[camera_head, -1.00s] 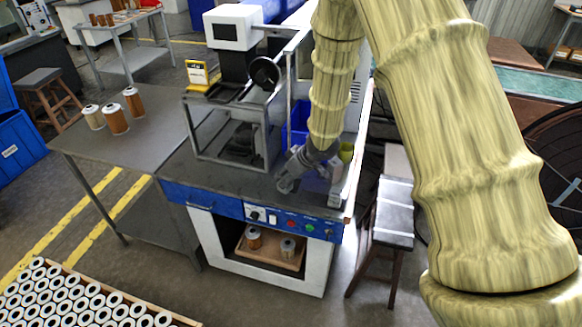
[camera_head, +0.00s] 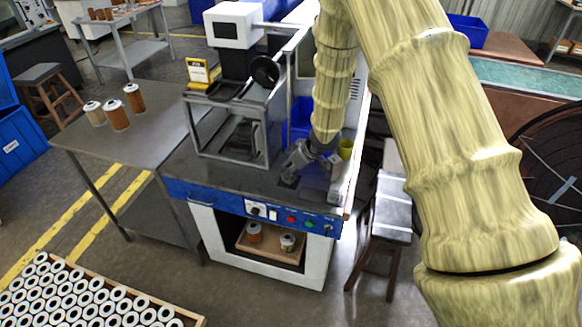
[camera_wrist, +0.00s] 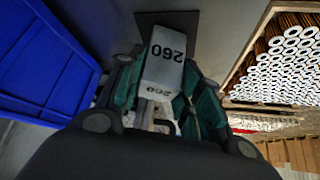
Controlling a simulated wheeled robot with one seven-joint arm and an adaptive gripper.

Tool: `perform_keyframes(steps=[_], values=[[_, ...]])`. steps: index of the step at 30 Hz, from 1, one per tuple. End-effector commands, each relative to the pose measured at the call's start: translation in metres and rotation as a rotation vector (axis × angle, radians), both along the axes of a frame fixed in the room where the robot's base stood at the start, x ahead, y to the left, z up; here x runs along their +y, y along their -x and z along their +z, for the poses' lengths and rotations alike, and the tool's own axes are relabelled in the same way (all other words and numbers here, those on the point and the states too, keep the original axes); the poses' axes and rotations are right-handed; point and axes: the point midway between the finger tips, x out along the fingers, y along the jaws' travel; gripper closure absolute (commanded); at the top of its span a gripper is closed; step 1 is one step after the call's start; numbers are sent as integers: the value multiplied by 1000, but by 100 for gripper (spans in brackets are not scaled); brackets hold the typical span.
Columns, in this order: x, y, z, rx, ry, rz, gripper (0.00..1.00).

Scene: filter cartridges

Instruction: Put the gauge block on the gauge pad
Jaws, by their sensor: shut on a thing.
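In the head view my gripper (camera_head: 299,162) hangs over the front right of the workbench, and I cannot make out the block there. The gauge pad looks to be the dark square (camera_head: 289,182) on the benchtop, just below my gripper. In the wrist view the pad (camera_wrist: 188,20) shows behind the block's far end, partly hidden by it. I cannot tell the gap between them.
A blue bin (camera_wrist: 45,60) stands close by on the bench, left in the wrist view. A grey metal frame (camera_head: 235,135) stands left of my gripper. A yellow-green cup (camera_head: 346,149) is to the right.

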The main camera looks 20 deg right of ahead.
Motion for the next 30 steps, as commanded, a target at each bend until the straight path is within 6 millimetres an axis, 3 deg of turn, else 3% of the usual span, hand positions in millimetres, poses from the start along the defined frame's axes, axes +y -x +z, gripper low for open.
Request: perform_keyframes(steps=[4, 5, 8, 21, 30], values=[[0, 0, -2, -1, -1, 0, 99], [0, 0, -3, 0, 0, 0, 61], [0, 0, -2, 0, 0, 0, 43], [-1, 1, 3, -1, -1, 0, 43], [-11, 16, 32, -2, 0, -1, 43]])
